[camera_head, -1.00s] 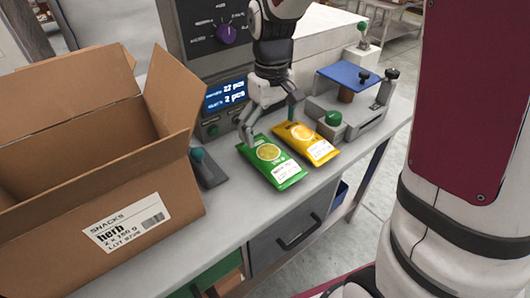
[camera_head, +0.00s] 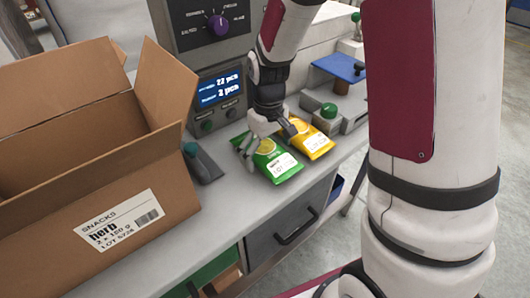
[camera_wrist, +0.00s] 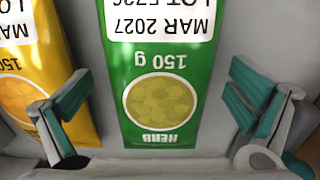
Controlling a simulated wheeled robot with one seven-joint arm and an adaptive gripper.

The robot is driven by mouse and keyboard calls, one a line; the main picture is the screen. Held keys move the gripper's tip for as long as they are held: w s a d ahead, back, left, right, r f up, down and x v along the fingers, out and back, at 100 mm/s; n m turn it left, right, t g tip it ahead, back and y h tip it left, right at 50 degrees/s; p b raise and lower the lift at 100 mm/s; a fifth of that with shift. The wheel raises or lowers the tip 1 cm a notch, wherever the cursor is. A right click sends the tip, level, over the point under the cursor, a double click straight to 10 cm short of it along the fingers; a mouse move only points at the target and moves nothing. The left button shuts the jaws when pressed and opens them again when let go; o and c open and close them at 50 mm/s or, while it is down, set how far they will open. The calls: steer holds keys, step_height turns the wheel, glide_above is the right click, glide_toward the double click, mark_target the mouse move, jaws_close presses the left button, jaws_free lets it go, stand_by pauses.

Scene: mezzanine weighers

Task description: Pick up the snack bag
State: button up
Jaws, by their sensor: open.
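A green snack bag (camera_head: 283,168) lies flat on the grey counter; its herb label and 150 g print show upside down in the wrist view (camera_wrist: 163,68). A yellow snack bag (camera_head: 318,146) lies beside it on the right, and at the left edge of the wrist view (camera_wrist: 55,65). My gripper (camera_head: 268,146) is over the upper end of the green bag. In the wrist view the open fingers (camera_wrist: 160,112) stand on either side of the green bag, apart from it. The left finger overlaps the yellow bag in that view.
An open cardboard box (camera_head: 130,190) labelled "SNACKS herb" stands on the left of the counter (camera_head: 225,215). A control panel with a lit display (camera_head: 219,90) stands behind. A green button (camera_head: 328,111) and a blue-topped device (camera_head: 340,67) are at the right. A dark device (camera_head: 203,165) lies beside the box.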

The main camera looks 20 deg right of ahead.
mark_target(268, 149)
steer(key=c, duration=1.3)
steer(key=shift+r, duration=0.85)
step_height(268, 149, up, 2)
steer(key=shift+r, duration=0.15)
steer(key=s+p, duration=0.1)
steer(key=s, duration=0.3)
steer(key=s+p, duration=0.1)
steer(key=s, duration=0.4)
steer(key=s+r+p, duration=0.1)
steer(key=s, duration=0.3)
steer(key=shift+s+r, duration=0.1)
steer(key=shift+s, duration=0.25)
